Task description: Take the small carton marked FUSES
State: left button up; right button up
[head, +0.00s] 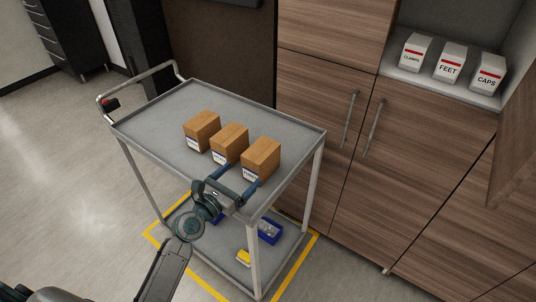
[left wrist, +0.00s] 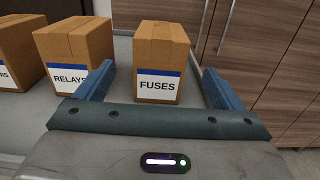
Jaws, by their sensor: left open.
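The FUSES carton (left wrist: 160,60) is a small brown box with a blue-edged white label, upright on the top shelf of a grey trolley. In the head view it is the rightmost carton (head: 262,155) of three in a row. My left gripper (head: 237,181) is open, at the near side of the FUSES carton. In the left wrist view its two blue fingers (left wrist: 158,88) stand left and right of the carton, with clear gaps and nothing held. The left finger overlaps part of the RELAYS carton (left wrist: 75,50) in that view. My right gripper is not in view.
A third carton (head: 202,131), its label ending in RS, stands left of RELAYS. The trolley top (head: 165,115) has a raised rim and free room at the left. A blue bin (head: 269,232) and a yellow item (head: 243,257) lie on the lower shelf. Wooden cabinets (head: 335,60) stand behind.

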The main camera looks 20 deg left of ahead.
aim_at(250, 165)
pick_arm(q)
jog(key=x, duration=0.4)
jog(key=shift+r, duration=0.2)
jog(key=x, duration=0.2)
jog(key=p+x, duration=0.1)
jog(key=x, duration=0.2)
jog(key=shift+w+f, duration=0.15)
jog(key=shift+f, duration=0.1)
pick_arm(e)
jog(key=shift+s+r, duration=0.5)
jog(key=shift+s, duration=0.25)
pick_arm(q)
jog(key=c, duration=0.6)
jog(key=shift+r, duration=0.1)
jog(key=c, duration=0.6)
jog(key=shift+c, duration=0.2)
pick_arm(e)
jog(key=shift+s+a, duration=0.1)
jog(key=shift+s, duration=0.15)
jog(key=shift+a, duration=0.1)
